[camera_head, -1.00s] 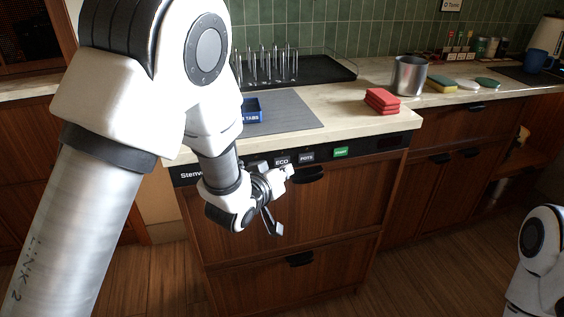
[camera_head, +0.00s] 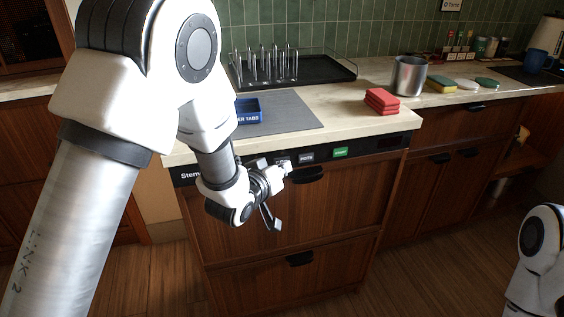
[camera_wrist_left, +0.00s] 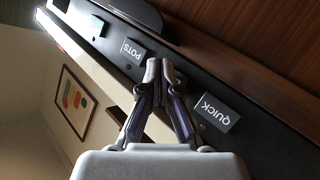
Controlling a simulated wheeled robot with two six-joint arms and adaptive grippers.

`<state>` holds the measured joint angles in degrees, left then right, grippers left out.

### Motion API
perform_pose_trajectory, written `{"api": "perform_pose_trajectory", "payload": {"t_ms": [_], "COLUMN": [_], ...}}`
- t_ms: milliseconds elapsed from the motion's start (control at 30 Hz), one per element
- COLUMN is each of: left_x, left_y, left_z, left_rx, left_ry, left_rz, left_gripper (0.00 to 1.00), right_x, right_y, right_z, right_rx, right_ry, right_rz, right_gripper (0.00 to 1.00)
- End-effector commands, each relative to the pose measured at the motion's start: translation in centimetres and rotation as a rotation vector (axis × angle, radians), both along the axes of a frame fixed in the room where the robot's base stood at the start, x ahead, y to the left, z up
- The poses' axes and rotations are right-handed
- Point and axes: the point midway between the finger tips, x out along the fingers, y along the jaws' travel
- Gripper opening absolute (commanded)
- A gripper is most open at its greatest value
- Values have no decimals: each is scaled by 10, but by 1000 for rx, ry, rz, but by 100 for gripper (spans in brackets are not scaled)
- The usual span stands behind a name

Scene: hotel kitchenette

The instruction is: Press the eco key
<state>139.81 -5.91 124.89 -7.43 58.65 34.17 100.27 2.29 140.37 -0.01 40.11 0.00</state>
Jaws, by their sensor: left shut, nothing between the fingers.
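The dark control panel (camera_head: 390,146) runs along the top of the wooden front below the counter. My left gripper (camera_head: 284,167) is at the panel with its fingers shut and empty. In the left wrist view its fingertips (camera_wrist_left: 160,68) lie between the POTS key (camera_wrist_left: 133,50) and the QUICK key (camera_wrist_left: 216,112). The eco key is hidden behind the fingers, and I cannot tell whether they touch it. The POTS key also shows in the head view (camera_head: 306,157), just right of the gripper. My right gripper is out of view.
A green key (camera_head: 340,152) sits right of POTS. A drawer handle (camera_head: 308,175) juts out just below the panel. On the counter above are a blue box (camera_head: 248,117), a grey mat (camera_head: 290,112), red sponges (camera_head: 381,101) and a metal pot (camera_head: 409,76).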

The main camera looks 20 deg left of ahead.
Motion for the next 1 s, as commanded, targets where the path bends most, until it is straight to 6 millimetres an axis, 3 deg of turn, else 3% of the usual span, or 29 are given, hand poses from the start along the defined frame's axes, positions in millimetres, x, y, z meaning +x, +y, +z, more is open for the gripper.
{"api": "perform_pose_trajectory", "payload": {"t_ms": [500,1000], "left_x": [2,-11], "left_y": [1,-7], "left_z": [0,0], "left_rx": [0,0], "left_ry": [0,0], "left_rz": [0,0], "left_gripper": [0,0], "right_x": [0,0], "right_y": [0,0], "right_z": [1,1], "right_rx": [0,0], "right_ry": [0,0], "right_rz": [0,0], "right_gripper": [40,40]}}
